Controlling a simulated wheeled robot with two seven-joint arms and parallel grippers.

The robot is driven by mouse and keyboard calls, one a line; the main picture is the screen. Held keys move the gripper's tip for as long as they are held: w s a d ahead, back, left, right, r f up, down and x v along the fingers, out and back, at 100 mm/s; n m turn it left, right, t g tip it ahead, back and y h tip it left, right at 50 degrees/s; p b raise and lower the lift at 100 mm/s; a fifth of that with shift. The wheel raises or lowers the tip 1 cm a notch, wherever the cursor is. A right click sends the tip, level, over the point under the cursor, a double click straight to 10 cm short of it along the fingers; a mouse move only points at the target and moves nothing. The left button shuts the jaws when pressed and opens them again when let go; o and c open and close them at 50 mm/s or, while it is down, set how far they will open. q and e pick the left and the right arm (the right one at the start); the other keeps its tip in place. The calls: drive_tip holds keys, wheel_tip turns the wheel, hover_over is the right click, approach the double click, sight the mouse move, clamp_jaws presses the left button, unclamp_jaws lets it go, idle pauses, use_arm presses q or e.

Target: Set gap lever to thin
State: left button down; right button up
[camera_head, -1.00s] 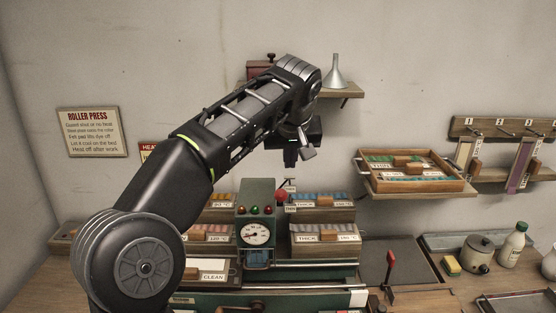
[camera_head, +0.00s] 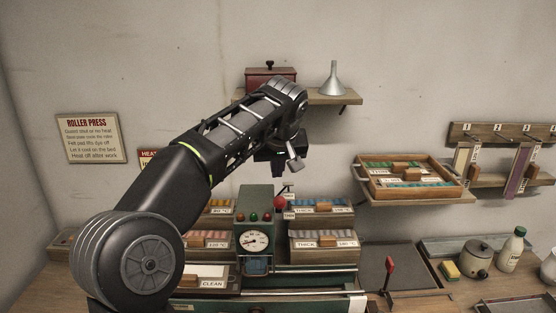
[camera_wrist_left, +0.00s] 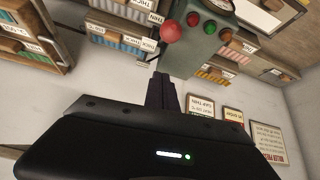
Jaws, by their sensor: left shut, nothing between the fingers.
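The green press housing (camera_head: 257,211) stands at the middle of the bench, with a gauge and coloured lamps on its front. The gap lever's red ball knob (camera_head: 280,203) sits at the housing's right side, beside small thin/thick labels. In the left wrist view the red knob (camera_wrist_left: 169,31) shows near the top, just beyond my fingers. My left gripper (camera_head: 277,172) is above the knob, apart from it, and partly dark against my own arm. In the left wrist view my gripper (camera_wrist_left: 162,88) has its fingers together and empty. My right gripper is not in view.
Racks of labelled blocks flank the housing, including a THICK rack (camera_head: 324,246) on the right. Another red-handled lever (camera_head: 390,266) stands further right. A wall shelf holds a funnel (camera_head: 334,79) and a red box (camera_head: 270,80). A wooden tray (camera_head: 411,188) sits at right.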

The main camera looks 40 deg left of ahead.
sight(279, 205)
use_arm(q)
drive_tip(key=f, duration=0.2)
drive_tip(key=s+d+f, duration=0.1)
drive_tip(key=f, duration=0.1)
drive_tip(key=shift+p, duration=0.4)
drive_tip(key=shift+d+f, duration=0.1)
drive_tip(key=shift+f, duration=0.1)
drive_tip(key=s+f+t+y+b, duration=0.1)
drive_tip(key=b, duration=0.5)
drive_tip(key=s+d+f+t+y+b, duration=0.1)
drive_tip(key=b, duration=0.6)
drive_tip(key=s+d+f+t+b, duration=0.1)
drive_tip(key=f+b, duration=0.1)
drive_tip(key=b, duration=0.5)
drive_tip(key=shift+d+f+t+y, duration=0.1)
drive_tip(key=shift+d+t+y, duration=0.05)
drive_tip(key=shift+t+y, duration=0.2)
